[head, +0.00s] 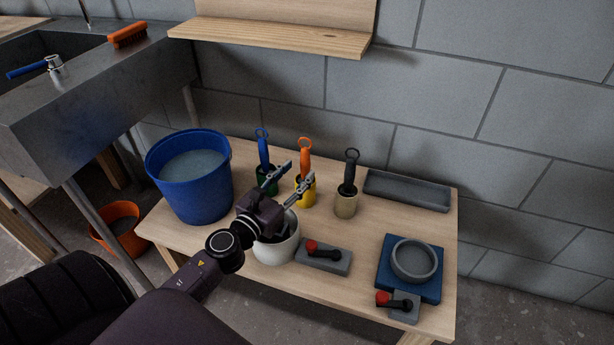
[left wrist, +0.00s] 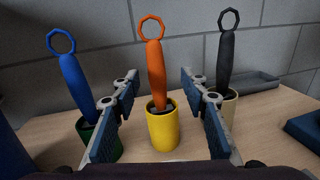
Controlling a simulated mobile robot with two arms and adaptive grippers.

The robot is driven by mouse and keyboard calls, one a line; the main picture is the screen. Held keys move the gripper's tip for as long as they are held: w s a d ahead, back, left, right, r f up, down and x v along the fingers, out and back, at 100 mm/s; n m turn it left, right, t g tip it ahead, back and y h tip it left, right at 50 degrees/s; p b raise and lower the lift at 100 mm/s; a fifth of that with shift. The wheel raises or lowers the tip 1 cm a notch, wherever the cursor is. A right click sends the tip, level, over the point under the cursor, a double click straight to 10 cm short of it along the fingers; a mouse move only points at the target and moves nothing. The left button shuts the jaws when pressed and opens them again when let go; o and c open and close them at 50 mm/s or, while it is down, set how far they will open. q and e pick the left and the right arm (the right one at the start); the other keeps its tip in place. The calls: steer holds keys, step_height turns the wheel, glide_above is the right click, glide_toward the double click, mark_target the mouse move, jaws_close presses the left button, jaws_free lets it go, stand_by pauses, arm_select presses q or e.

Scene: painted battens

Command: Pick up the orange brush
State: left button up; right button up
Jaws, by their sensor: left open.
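The orange brush (head: 305,155) stands upright in a yellow cup (head: 306,192) on the wooden table, its ring-topped handle up. In the left wrist view the orange brush (left wrist: 155,75) is centred between the fingers, beyond their tips, with the yellow cup (left wrist: 163,128) below. Its lower end is hidden in the cup. My left gripper (head: 290,180) is open and empty, just in front of the brush; its fingers also show in the left wrist view (left wrist: 157,88). My right gripper is not in view.
A blue brush (head: 263,150) in a green cup stands left, a dark grey brush (head: 349,170) in a beige cup right. A blue bucket (head: 190,180), white pot (head: 276,248), grey tray (head: 408,190) and blue block (head: 430,289) share the table. A shelf (head: 270,38) overhangs behind.

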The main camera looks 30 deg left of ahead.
mark_target(303, 163)
arm_select(q)
steer(key=w, duration=0.5)
steer(key=shift+w+a+r, duration=0.15)
steer(key=shift+w+a, duration=0.2)
steer(key=shift+w, duration=0.05)
steer(key=shift+c, duration=0.3)
jaws_close()
